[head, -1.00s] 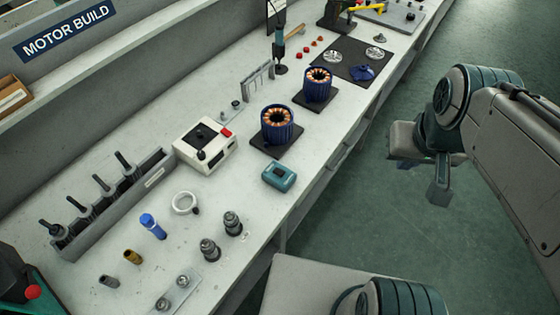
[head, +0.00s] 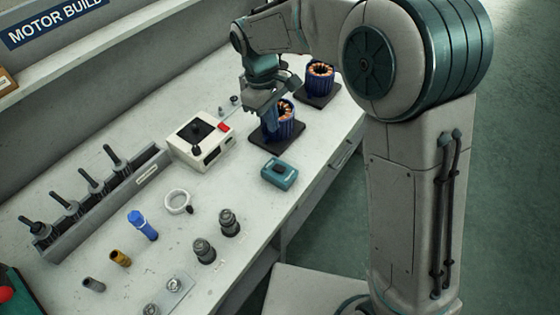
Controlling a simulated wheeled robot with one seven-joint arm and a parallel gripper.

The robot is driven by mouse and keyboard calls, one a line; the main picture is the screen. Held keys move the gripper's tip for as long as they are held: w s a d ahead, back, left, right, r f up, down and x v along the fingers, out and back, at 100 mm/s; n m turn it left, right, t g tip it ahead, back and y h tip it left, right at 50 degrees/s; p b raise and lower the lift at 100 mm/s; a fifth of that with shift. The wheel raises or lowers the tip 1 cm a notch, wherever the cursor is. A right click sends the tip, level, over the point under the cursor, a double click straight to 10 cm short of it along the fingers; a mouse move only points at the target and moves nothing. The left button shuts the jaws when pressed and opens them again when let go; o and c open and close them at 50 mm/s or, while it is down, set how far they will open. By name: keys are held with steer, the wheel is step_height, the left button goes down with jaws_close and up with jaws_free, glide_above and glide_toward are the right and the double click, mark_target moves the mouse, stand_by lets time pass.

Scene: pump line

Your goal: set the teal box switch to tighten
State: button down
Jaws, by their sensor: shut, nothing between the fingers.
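The teal box (head: 279,173) lies on the bench near its front edge, with a dark switch on its top; which way the switch is set is too small to tell. My gripper (head: 272,132) is shut and empty. It points down in front of the near blue motor stator (head: 288,119), behind the teal box in the picture and apart from it. The gripper hides part of that stator; I cannot tell whether they touch.
A white box with a red button (head: 201,140) stands left of my gripper. A second stator (head: 320,78) is behind. Bare bench surrounds the teal box.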

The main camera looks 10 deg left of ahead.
mark_target(281, 169)
steer(key=shift+a+f, duration=0.15)
steer(key=shift+a, duration=0.1)
steer(key=d+f, duration=0.1)
steer(key=f, duration=0.3)
steer(key=f+p, duration=0.1)
steer(key=f, duration=0.4)
steer(key=s+d+f+p, duration=0.1)
steer(key=f, duration=0.3)
steer(key=shift+d+f, duration=0.3)
steer(key=shift+f, duration=0.1)
